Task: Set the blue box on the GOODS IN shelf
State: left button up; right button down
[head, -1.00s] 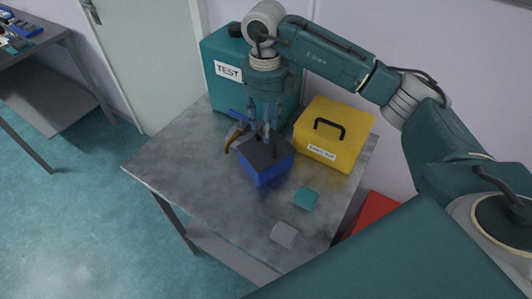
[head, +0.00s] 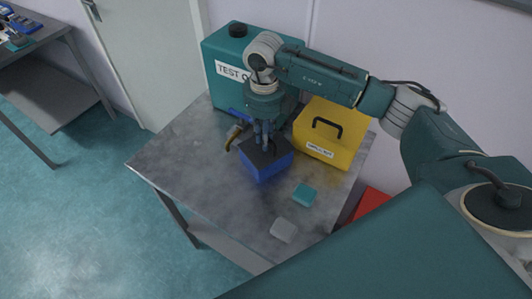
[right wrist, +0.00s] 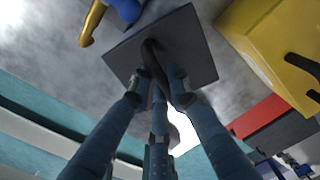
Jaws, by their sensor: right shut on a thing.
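The blue box (head: 265,167) has a dark grey lid with an arched black handle and stands on the grey table (head: 190,160). My right gripper (head: 267,143) is above its lid, with its fingers down at the handle. In the right wrist view the fingers (right wrist: 158,82) close on the handle from the sides, and the dark lid (right wrist: 190,45) lies just beyond them. I see no gap between the box and the table. No shelf marked GOODS IN can be read in these views. My left gripper is not in view.
A yellow box (head: 322,145) with a black handle stands close right of the blue box. A teal case marked TEST (head: 222,62) stands behind. A teal block (head: 304,194) and a grey block (head: 284,230) lie in front. A yellow-handled tool (head: 233,143) lies to the left.

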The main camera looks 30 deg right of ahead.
jog(key=shift+w+r, duration=0.15)
jog(key=shift+r, duration=0.1)
notch_tip(320, 180, up, 20)
jog(key=b, duration=0.3)
jog(key=shift+f+b, duration=0.2)
jog(key=shift+b, duration=0.1)
